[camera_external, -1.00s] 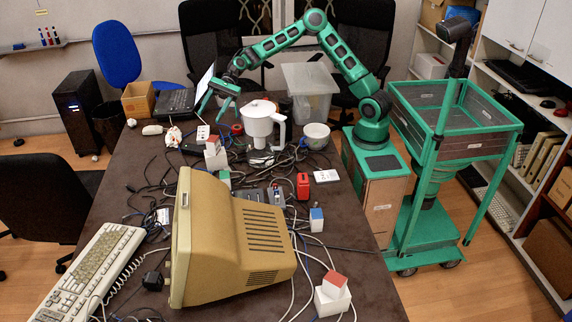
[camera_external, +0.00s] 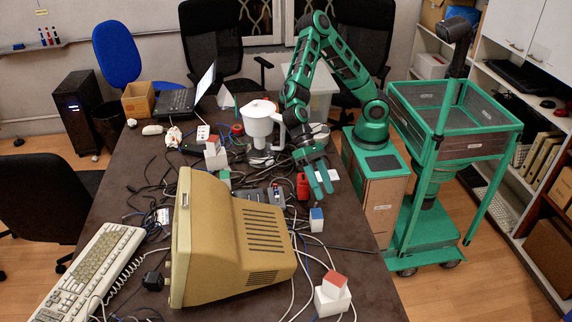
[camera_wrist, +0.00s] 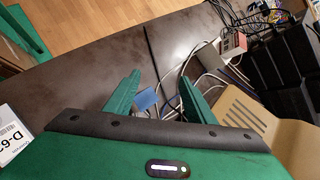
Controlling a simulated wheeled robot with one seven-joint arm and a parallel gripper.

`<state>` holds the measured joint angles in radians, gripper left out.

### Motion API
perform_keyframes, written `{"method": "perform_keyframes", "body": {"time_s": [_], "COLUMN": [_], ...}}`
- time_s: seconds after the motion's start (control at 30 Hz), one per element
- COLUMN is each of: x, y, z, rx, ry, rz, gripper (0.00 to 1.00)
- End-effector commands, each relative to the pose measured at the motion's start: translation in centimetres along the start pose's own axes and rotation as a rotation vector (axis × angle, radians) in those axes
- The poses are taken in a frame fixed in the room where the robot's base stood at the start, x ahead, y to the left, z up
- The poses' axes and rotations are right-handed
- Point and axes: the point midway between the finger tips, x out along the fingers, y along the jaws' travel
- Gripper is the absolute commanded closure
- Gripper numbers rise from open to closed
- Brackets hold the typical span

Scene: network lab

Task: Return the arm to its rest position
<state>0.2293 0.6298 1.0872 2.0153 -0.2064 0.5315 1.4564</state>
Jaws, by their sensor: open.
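My green arm (camera_external: 335,60) is bent, with its elbow high and its forearm hanging down over the right side of the table (camera_external: 345,235). My gripper (camera_external: 323,186) points down above the table, right of the red box and just above the small blue-and-white block (camera_external: 316,219). Its two green fingers are apart with nothing held between them. In the wrist view my gripper (camera_wrist: 160,96) shows both fingers spread, with a blue block top (camera_wrist: 146,100) seen between them, lower down. Whether the fingers are clear of the white card cannot be told.
A beige monitor (camera_external: 225,240) stands left of my gripper. A red box (camera_external: 303,187), loose cables and a white jug (camera_external: 260,125) are close by. A white block with a red-topped one (camera_external: 333,295) sits at the front. The table's right edge is fairly bare.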

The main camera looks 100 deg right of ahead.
Motion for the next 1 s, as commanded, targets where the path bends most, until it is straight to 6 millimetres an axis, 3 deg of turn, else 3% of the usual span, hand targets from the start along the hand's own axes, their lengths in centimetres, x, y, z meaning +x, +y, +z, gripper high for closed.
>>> {"method": "perform_keyframes", "body": {"time_s": [0.13, 0.3, 0.47, 0.67, 0.8, 1.0], "x": [1.1, -0.3, -3.8, -10.0, -15.7, -23.9], "y": [7.0, 14.5, 18.5, 21.6, 24.7, 30.7], "z": [1.6, 2.5, 0.5, -4.6, -7.8, -10.0], "rx": [0.009, 0.039, 0.045, 0.017, -0.003, -0.021], "ry": [0.016, 0.056, 0.132, 0.262, 0.363, 0.483], "rz": [0.225, 0.462, 0.554, 0.541, 0.521, 0.499], "gripper": [0.5, 0.5, 0.5, 0.5, 0.5, 0.5]}}
